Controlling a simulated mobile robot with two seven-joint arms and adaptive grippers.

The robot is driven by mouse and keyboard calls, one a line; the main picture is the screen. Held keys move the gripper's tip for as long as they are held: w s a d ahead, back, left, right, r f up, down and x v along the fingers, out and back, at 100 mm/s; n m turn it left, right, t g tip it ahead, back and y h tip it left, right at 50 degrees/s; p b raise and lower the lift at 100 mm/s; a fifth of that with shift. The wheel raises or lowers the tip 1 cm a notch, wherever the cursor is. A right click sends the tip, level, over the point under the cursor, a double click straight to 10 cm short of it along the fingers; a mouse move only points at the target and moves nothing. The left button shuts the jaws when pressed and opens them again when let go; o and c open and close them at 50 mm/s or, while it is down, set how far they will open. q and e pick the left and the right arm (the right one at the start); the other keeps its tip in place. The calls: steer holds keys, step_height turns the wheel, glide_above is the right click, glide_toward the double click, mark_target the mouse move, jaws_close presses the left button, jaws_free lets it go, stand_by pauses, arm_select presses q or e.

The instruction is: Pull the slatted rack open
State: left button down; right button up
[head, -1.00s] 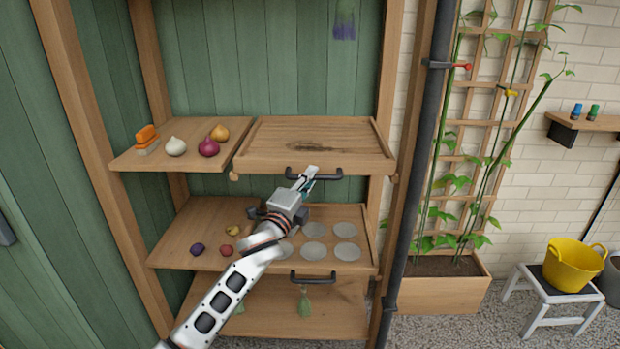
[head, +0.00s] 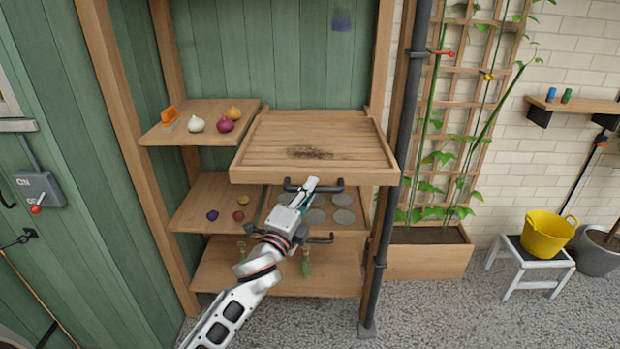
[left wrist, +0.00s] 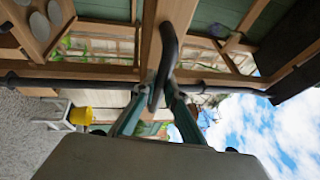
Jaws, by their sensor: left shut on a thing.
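The slatted rack (head: 280,135) is a wooden pull-out tray with a dark smudge of soil on its slats. It juts forward from the upper shelf level. Its black bar handle (head: 332,188) is on the front edge. My left gripper (head: 308,187) is shut on this handle near its middle. In the left wrist view the fingers (left wrist: 158,100) close around the dark handle (left wrist: 168,45), with the rack's wooden front behind it. My right gripper is not in view.
A shelf at left (head: 190,138) holds an orange brush and onions. Below the rack, a lower tray with pale discs (head: 343,216) has its own handle. A dark pipe (head: 400,130) stands close to the rack's right. Open gravel (head: 430,310) lies in front.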

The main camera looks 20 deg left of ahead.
arm_select(q)
steer(key=s, duration=0.2)
steer(key=s+d, duration=0.1)
steer(key=s+p, duration=0.1)
steer(key=s, duration=0.1)
steer(key=shift+s+d, duration=0.3)
steer(key=c, duration=2)
jaws_free()
steer(key=shift+c, duration=0.2)
steer(key=v, duration=1.2)
